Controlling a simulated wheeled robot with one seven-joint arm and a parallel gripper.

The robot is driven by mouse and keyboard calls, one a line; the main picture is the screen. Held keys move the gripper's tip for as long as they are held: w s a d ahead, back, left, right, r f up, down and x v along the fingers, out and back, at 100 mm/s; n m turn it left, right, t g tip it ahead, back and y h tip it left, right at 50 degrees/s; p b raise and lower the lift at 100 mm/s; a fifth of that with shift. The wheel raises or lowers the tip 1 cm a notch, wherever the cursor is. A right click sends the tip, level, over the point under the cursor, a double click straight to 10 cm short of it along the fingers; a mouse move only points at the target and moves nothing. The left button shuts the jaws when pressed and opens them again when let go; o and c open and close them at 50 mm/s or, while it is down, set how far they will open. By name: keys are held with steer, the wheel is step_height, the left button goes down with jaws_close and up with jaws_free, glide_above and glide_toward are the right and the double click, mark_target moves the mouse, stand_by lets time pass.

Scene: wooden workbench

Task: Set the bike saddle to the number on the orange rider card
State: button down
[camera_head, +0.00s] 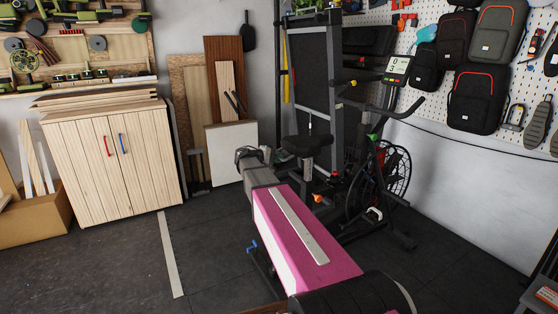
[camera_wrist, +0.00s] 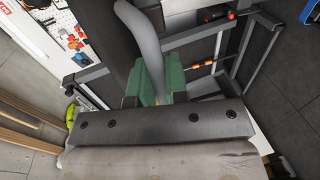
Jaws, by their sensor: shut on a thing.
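The bike saddle (camera_head: 306,144) is black and sits on a post on the dark exercise bike at right centre in the head view. The bike's console (camera_head: 398,68) shows what looks like a 0. In the wrist view, my gripper (camera_wrist: 156,70) has its green fingers closed around a grey curved bar (camera_wrist: 147,38). I cannot tell which part this bar belongs to. In the head view, my arm reaches toward the left of the saddle, and the fingers cannot be made out. I cannot identify the orange rider card or read a number.
A wooden cabinet (camera_head: 115,160) stands at the left. A black rack (camera_head: 320,80) stands behind the saddle. The bike's fan wheel (camera_head: 392,165) is to the right. Bags hang on a pegboard (camera_head: 430,20). The dark floor (camera_head: 105,265) is clear at left front.

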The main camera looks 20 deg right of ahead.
steer(key=c, duration=1.1)
jaws_free()
steer(key=shift+c, duration=0.2)
steer(key=shift+a, duration=0.15)
steer(key=v, duration=1)
steer(key=shift+a, duration=0.25)
steer(key=shift+s+r, duration=0.1)
steer(key=shift+r, duration=0.05)
steer(key=s+a+f+m+g+y, duration=0.1)
steer(key=s+a+f+y, duration=0.1)
steer(key=s+f+y, duration=0.5)
steer(key=s+a+f+m+g+y, duration=0.1)
steer(key=s+f+y, duration=0.7)
steer(key=s+f, duration=1.1)
steer(key=shift+s+a+f+g+y, duration=0.15)
steer(key=shift+a+f+g+y, duration=0.25)
steer(key=shift+a, duration=0.7)
